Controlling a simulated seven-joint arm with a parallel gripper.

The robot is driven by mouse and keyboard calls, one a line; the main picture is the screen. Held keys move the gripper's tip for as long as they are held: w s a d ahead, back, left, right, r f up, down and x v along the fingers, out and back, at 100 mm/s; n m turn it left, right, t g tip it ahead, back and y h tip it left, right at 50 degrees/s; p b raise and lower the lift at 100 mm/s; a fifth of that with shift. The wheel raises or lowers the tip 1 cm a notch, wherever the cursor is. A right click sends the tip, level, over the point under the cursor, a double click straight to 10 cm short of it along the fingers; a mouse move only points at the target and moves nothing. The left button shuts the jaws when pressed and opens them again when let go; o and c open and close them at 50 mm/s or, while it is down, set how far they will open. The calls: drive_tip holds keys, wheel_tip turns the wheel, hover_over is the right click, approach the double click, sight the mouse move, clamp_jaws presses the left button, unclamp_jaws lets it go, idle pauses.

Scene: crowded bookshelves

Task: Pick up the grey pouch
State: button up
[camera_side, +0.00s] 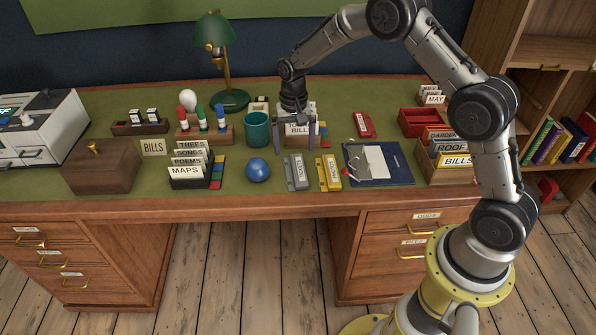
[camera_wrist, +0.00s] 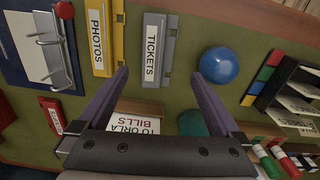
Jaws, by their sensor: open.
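The grey pouch (camera_side: 297,172), labelled TICKETS, lies flat on the green desk top near the front edge. It also shows in the wrist view (camera_wrist: 152,48), ahead of the fingertips. My gripper (camera_side: 296,142) is open and empty, its purple fingers pointing down. It is behind the pouch in the side view, over the BILLS card holder. In the wrist view my gripper (camera_wrist: 160,74) has its fingers spread, with the pouch's near end between and just beyond the tips. I see no contact with the pouch.
A yellow PHOTOS pouch (camera_side: 329,172) lies close on the right, and a blue ball (camera_side: 258,170) on the left. A teal cup (camera_side: 257,129) stands left of my gripper. The BILLS card holder (camera_wrist: 138,118) is under it.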

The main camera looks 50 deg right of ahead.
sight(296, 168)
drive_tip(key=shift+d+f, duration=0.15)
drive_tip(key=shift+f, duration=1.9)
drive_tip(key=shift+d+f, duration=0.15)
drive_tip(key=shift+f, duration=1.9)
drive_tip(key=shift+f, duration=0.15)
drive_tip(key=c, duration=1.4)
